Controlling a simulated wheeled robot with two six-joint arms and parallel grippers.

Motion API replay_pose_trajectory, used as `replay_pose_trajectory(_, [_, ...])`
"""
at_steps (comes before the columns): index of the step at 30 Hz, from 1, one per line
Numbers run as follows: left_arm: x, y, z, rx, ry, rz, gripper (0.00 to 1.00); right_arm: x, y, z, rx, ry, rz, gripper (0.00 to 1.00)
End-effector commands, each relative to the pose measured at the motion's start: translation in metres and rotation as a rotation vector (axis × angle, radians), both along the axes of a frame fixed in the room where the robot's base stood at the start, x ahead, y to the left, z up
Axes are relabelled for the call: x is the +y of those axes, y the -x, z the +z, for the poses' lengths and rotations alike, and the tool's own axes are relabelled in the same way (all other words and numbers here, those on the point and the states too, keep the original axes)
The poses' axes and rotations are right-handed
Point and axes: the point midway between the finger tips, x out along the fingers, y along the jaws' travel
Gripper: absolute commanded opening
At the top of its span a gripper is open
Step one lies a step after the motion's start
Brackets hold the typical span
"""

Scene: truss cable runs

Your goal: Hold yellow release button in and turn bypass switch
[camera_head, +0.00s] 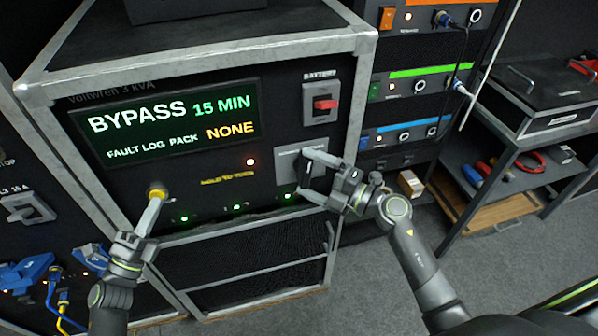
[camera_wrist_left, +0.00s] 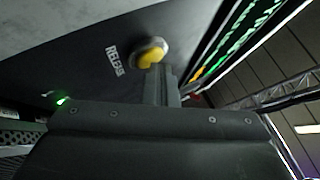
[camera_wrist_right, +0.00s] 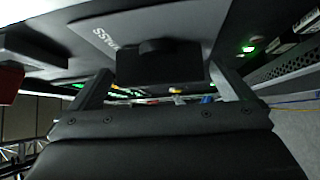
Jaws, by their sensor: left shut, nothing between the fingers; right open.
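The yellow release button (camera_head: 156,187) is on the lower left of the black UPS front. It also shows in the left wrist view (camera_wrist_left: 150,57), with the word RELEASE beside it. My left gripper (camera_head: 157,199) is shut and empty, its fingertips at the button and apparently touching it. How far the button is pressed I cannot tell. The bypass switch (camera_wrist_right: 158,62) is a black block-shaped knob on a grey plate (camera_head: 287,167). My right gripper (camera_head: 306,172) is open, with one finger on each side of the knob. In the head view the fingers partly hide the knob.
The screen (camera_head: 165,122) reads BYPASS 15 MIN and FAULT LOG PACK NONE. A red battery switch (camera_head: 325,104) sits above the bypass plate. A rack of units (camera_head: 412,88) stands to the right. Blue connectors (camera_head: 28,272) are at lower left. Grey floor is open at lower right.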

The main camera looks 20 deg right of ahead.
Motion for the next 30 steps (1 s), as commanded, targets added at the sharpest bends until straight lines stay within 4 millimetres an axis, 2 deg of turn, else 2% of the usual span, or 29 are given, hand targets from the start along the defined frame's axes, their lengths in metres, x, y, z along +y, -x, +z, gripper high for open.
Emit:
replay_pose_trajectory(5, [0.0001, -0.0003, -0.0001, 0.001, 0.000, 0.001, 0.00, 0.0095, -0.0091, 0.0013, 0.001, -0.001, 0.001, 1.00])
replay_pose_trajectory(14, [0.0002, -0.0003, -0.0002, 0.001, 0.000, 0.001, 0.00, 0.0105, -0.0101, 0.0011, 0.001, 0.000, 0.000, 1.00])
replay_pose_trajectory(24, [0.0002, -0.0003, -0.0002, 0.001, 0.000, 0.001, 0.00, 0.0103, -0.0099, 0.0011, 0.000, 0.000, 0.000, 0.59])
replay_pose_trajectory(30, [0.0002, -0.0003, -0.0002, 0.001, 0.000, 0.001, 0.00, 0.0106, -0.0099, 0.0009, 0.001, -0.017, 0.001, 0.59])
